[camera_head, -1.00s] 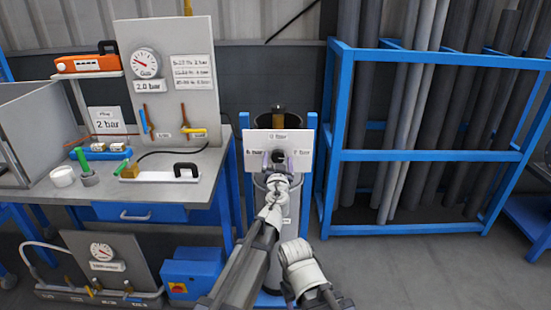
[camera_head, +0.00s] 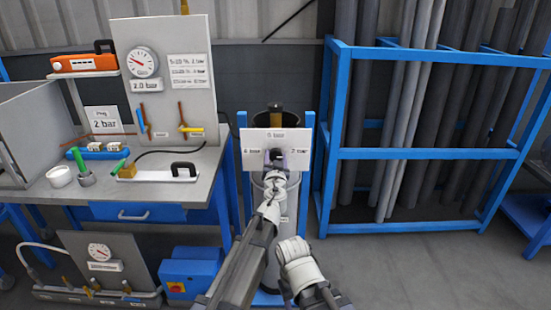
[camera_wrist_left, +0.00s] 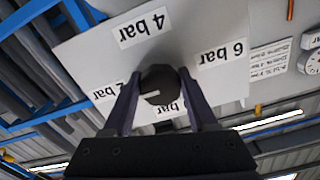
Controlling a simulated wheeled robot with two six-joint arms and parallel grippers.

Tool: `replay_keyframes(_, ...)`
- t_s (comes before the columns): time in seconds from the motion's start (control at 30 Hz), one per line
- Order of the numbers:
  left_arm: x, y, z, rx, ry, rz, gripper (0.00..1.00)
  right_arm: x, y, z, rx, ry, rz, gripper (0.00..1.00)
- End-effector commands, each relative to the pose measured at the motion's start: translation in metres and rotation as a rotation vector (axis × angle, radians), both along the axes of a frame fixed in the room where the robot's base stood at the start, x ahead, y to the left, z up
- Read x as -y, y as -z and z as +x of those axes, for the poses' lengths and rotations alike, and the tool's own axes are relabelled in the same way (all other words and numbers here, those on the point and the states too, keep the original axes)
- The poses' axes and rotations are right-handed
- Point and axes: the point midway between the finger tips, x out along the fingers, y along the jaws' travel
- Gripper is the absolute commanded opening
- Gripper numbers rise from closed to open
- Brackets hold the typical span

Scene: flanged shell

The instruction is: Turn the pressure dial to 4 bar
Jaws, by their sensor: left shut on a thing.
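A white dial panel (camera_head: 250,136) stands on a blue-framed post, with bar labels at its top, left and right. My left gripper (camera_head: 275,160) reaches up to its middle and covers the lower part. In the left wrist view, which is upside down, its fingers (camera_wrist_left: 158,95) are shut on a dark round dial (camera_wrist_left: 158,80). The dial's white mark points roughly left, towards the partly hidden 2 bar label (camera_wrist_left: 105,92). The 4 bar label (camera_wrist_left: 145,27) is above the dial and the 6 bar label (camera_wrist_left: 222,52) to the right. My right gripper is not visible.
A workbench (camera_head: 140,190) with a gauge board (camera_head: 170,90) reading 2.0 bar stands left. A sign (camera_head: 104,123) there reads 2 bar. A blue rack (camera_head: 425,153) of pipes stands close on the right. Grey floor is free in front of the rack.

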Motion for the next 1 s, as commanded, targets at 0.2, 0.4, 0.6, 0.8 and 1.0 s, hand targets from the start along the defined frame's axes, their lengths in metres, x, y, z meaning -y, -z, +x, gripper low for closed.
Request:
replay_keyframes(0.2,0.0,0.0,-0.0001,0.0,0.0,0.001,0.02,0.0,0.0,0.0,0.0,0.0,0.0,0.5)
replay_keyframes(0.4,-0.0001,0.0,-0.0001,0.0,0.0,0.04,0.02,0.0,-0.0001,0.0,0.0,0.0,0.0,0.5)
replay_keyframes(0.6,-0.0006,-0.0003,-0.0001,0.0,0.0,0.161,0.02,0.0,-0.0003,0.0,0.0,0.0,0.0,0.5)
replay_keyframes(0.8,-0.0013,-0.0008,-0.0001,0.0,0.0,0.342,0.02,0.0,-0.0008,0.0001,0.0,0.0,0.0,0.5)
replay_keyframes(1.0,-0.002,-0.0013,-0.0001,0.0,0.0,0.533,0.02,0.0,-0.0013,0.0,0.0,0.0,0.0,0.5)
